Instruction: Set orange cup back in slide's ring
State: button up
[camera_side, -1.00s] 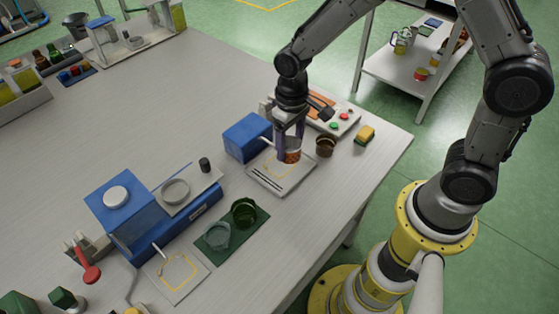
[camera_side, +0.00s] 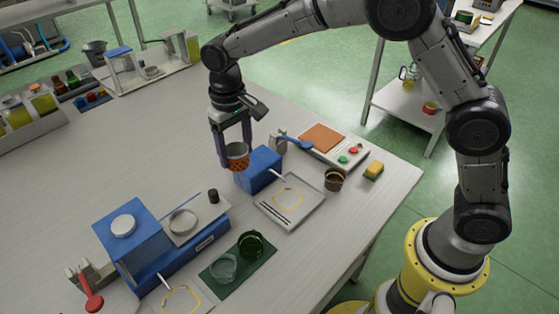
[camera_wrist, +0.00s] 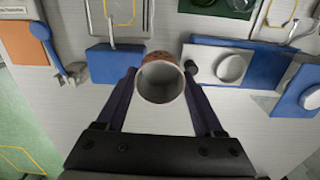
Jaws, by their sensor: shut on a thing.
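The orange cup (camera_side: 238,160), patterned and open at the top, is held upright between the fingers of my gripper (camera_side: 234,150). It is above the table, left of a small blue box. In the wrist view the cup (camera_wrist: 160,82) shows its pale inside between both fingers. The slide's ring (camera_side: 183,222) is a round grey seat on a light slide on the blue machine (camera_side: 135,236), left of and nearer the camera than my gripper. In the wrist view the ring (camera_wrist: 230,68) lies right of the cup and looks empty.
The small blue box (camera_side: 260,170) stands close right of the cup, beside a flat grey tray (camera_side: 275,214). A black knob (camera_side: 213,196) rises by the slide. A green mat (camera_side: 211,273) holds two glasses. A brown cup (camera_side: 334,180) stands right.

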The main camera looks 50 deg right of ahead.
jog(key=w+a+n, duration=0.1)
jog(key=w+a, duration=0.2)
jog(key=a, duration=0.7)
jog(key=shift+n, duration=0.6)
jog(key=shift+s+a+f, duration=0.15)
jog(key=shift+a+f, duration=1.3)
jog(key=shift+f, duration=0.05)
jog(key=shift+s+a+f, duration=0.1)
jog(key=shift+a+f, duration=1.3)
jog(key=shift+f, duration=0.1)
jog(key=shift+f, duration=0.55)
jog(key=shift+f, duration=0.6)
jog(key=shift+f, duration=0.15)
jog(key=shift+f, duration=0.3)
jog(key=o, duration=1.2)
jog(key=shift+c, duration=0.2)
